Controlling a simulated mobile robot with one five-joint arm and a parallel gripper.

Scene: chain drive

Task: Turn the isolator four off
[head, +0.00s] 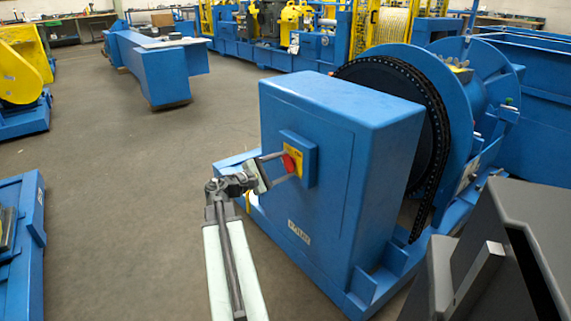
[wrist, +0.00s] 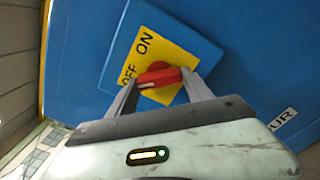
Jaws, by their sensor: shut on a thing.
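The isolator is a red rotary handle (head: 288,163) on a yellow plate, set on a blue square box (head: 309,160) on the face of a large blue cabinet (head: 325,140). In the wrist view the red handle (wrist: 160,77) lies nearly level, with a white mark towards its left end. The yellow plate (wrist: 175,58) reads OFF at the left and ON above. My gripper (wrist: 159,81) is shut on the handle, one finger at each end. In the head view my gripper (head: 290,165) reaches it from the left. A white label (wrist: 283,119) partly shows "UR".
A white nameplate (head: 299,231) sits low on the cabinet. A black chain (head: 432,130) and blue drum (head: 485,85) stand behind it. A grey angular object (head: 490,260) fills the lower right.

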